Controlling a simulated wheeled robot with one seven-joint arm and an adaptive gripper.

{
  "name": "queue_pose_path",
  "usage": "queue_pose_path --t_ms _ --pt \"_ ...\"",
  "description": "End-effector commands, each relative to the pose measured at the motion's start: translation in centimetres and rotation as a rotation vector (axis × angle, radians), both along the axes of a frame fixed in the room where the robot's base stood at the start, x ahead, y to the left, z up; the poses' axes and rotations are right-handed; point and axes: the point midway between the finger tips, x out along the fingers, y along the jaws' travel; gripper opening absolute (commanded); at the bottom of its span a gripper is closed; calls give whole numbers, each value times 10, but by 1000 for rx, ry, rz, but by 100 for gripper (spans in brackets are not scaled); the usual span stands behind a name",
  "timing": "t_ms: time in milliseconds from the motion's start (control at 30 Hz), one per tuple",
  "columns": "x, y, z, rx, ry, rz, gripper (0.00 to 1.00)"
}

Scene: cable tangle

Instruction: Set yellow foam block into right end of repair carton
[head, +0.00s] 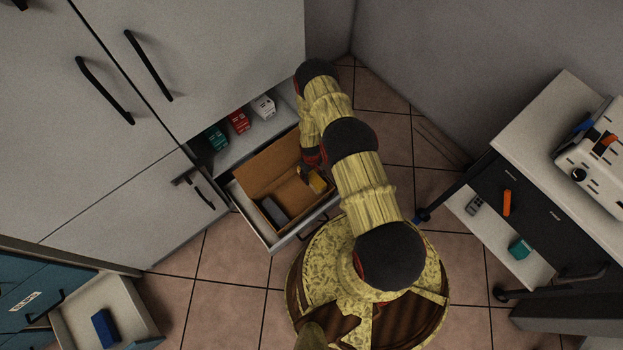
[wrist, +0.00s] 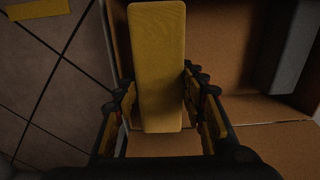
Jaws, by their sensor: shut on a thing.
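The yellow foam block (wrist: 157,65) is a long upright slab between the fingers of my gripper (wrist: 158,92) in the wrist view. My gripper is shut on it. In the head view the block (head: 317,181) shows at the right end of the open repair carton (head: 262,160), partly hidden by my arm. The cardboard carton lies under and beside the block in the wrist view (wrist: 224,30). I cannot tell whether the block touches the carton floor. A grey block (head: 273,211) lies in the carton's near left part and also shows in the wrist view (wrist: 294,45).
The carton sits in an open drawer (head: 262,232) of the pale cabinet. Green (head: 216,138), red (head: 238,121) and white (head: 264,106) boxes stand behind it. Another open drawer (head: 140,302) holds a blue block (head: 104,327). A trolley (head: 500,235) stands at right.

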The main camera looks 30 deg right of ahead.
Motion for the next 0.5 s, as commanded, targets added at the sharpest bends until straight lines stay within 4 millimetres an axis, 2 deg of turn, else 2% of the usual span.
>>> queue_pose_path --t_ms 100,300,500 --pt "4 -6 -12 0 0 -2 24" --pt "3 -5 -39 0 1 -1 24" --pt "4 -6 -38 0 0 -1 24"
